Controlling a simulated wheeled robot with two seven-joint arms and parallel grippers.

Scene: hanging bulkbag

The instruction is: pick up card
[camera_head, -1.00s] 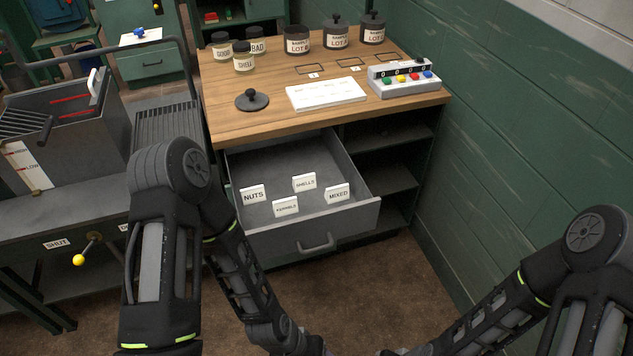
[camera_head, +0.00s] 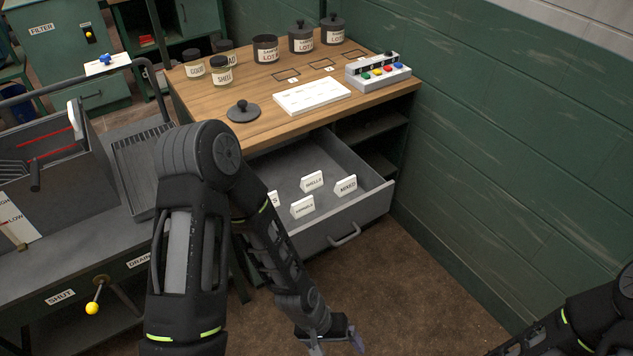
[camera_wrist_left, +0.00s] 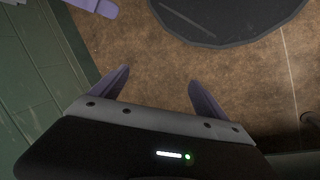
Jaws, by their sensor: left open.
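Several white label cards stand in the open grey drawer (camera_head: 378,203) in the head view. The SHELLS card (camera_head: 312,181) is at the back, with the KERNELS-like card (camera_head: 303,207) in front of it. The MIXED card (camera_head: 345,185) is at the right. The NUTS card (camera_head: 273,199) is partly hidden behind my left arm. My left gripper (camera_head: 337,343) is open and empty, low in front of the drawer and apart from the cards. Its two fingers are spread over brown floor in the left wrist view (camera_wrist_left: 159,92).
The wooden bench top (camera_head: 225,98) above the drawer holds jars, a loose black lid (camera_head: 247,110), a white board (camera_head: 312,97) and a button box (camera_head: 378,71). A green wall (camera_head: 500,130) bounds the right. A grey bin (camera_head: 50,165) stands left. Floor before the drawer is clear.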

